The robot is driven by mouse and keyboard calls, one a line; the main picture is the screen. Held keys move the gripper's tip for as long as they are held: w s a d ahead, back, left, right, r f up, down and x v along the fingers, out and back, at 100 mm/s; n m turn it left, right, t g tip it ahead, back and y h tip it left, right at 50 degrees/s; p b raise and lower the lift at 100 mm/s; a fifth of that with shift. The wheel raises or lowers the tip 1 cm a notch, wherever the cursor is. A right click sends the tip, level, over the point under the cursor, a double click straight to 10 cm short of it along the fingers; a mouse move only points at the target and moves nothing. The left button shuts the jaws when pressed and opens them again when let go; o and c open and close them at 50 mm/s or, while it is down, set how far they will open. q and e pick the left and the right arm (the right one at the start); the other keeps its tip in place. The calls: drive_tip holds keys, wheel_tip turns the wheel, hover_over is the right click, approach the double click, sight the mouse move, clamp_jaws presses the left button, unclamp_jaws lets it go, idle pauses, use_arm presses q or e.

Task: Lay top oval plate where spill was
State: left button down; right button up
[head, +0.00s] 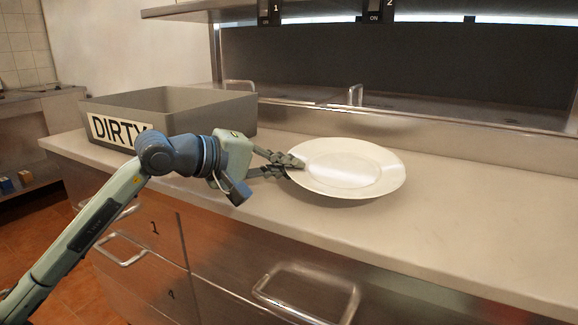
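A white oval plate (348,168) is over the pale counter, right of the picture's middle, at or just above its surface; I cannot tell whether it touches. My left gripper (291,167) reaches in from the left and has its fingers at the plate's left rim, one over it and the other beside or under it. The fingers close toward each other and appear to pinch the rim. The lower fingertip is partly hidden by the plate. No spill shows on the visible counter. My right gripper is not in view.
A grey bin (205,107) labelled DIRTY stands on the counter (470,215) at the left, behind my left arm. A metal grill ledge with handles runs along the back, under a shelf. The counter right of the plate is clear. Drawers with handles are below.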

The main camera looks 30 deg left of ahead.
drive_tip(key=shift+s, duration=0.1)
use_arm(q)
drive_tip(key=c, duration=2)
unclamp_jaws()
drive_tip(key=shift+f, duration=0.1)
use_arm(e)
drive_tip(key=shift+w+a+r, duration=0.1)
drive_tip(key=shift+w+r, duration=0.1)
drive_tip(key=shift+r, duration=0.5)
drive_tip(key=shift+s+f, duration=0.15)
